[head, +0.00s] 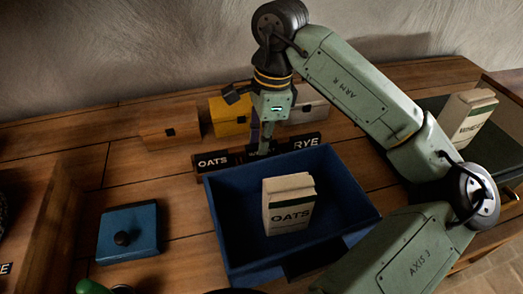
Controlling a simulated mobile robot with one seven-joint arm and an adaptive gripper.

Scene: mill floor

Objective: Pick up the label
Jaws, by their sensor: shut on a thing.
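A dark strip of labels stands on a low wooden rail behind the blue bin. The OATS label (212,162) is at its left and the RYE label (306,143) at its right. My gripper (262,148) points down at the strip between these two words. It is shut on a dark label there, whose face is mostly hidden by the fingers and the bin's rim. I cannot tell whether the label is lifted off the rail.
A blue bin (222,222) holds a paper OATS bag (290,205). Yellow (229,117), wooden (170,134) and grey (308,107) boxes stand behind the rail.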

